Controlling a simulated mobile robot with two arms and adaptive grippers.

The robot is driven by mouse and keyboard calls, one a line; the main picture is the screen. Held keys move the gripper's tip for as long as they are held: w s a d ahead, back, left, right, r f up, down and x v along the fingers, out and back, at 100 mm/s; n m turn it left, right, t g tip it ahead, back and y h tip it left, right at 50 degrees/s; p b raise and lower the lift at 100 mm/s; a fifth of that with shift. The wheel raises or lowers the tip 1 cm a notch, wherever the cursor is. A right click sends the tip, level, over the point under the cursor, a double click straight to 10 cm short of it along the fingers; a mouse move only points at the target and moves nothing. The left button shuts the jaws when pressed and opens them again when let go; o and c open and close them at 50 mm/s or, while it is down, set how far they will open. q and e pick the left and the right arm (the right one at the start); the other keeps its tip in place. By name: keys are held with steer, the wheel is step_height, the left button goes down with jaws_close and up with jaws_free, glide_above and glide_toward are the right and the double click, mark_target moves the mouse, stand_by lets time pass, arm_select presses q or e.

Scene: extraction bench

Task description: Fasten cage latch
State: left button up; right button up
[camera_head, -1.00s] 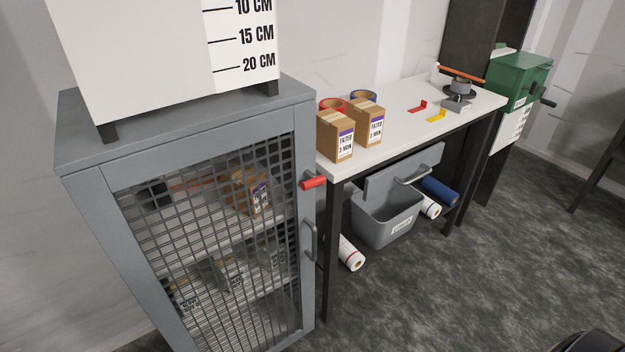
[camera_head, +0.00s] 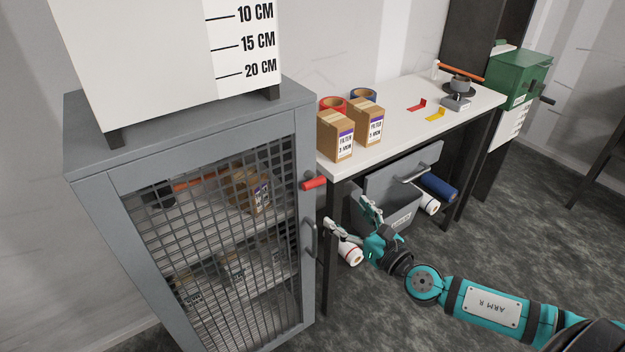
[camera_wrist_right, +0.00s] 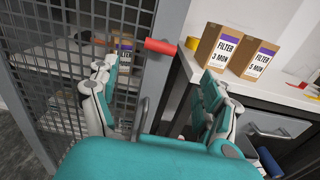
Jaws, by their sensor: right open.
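The grey cage cabinet (camera_head: 310,160) stands at the left with its mesh door (camera_head: 215,235) closed against the frame. Its latch has a red handle (camera_head: 314,183) that sticks out to the right at the door's upper right edge. The red handle also shows in the right wrist view (camera_wrist_right: 160,46), ahead of and between the fingers. A grey door pull (camera_head: 311,238) is below it. My right gripper (camera_head: 347,216) is open and empty, below and right of the red handle and apart from it. It fills the lower right wrist view (camera_wrist_right: 157,90). My left gripper is not in view.
A white bench (camera_head: 400,118) to the right holds filter boxes (camera_head: 335,135), tape rolls and a small grey device. A grey bin (camera_head: 395,215) and rolls are under it. A white box with a centimetre scale (camera_head: 150,60) stands on the cabinet.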

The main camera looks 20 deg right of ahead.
mark_target(313, 182)
steer(key=w, duration=0.4)
steer(key=w+a+p, duration=0.1)
steer(key=w, duration=0.4)
steer(key=w+a+p, duration=0.1)
steer(key=w, duration=0.4)
steer(key=shift+w+a, duration=0.1)
steer(key=shift+a, duration=0.1)
steer(key=c, duration=1.2)
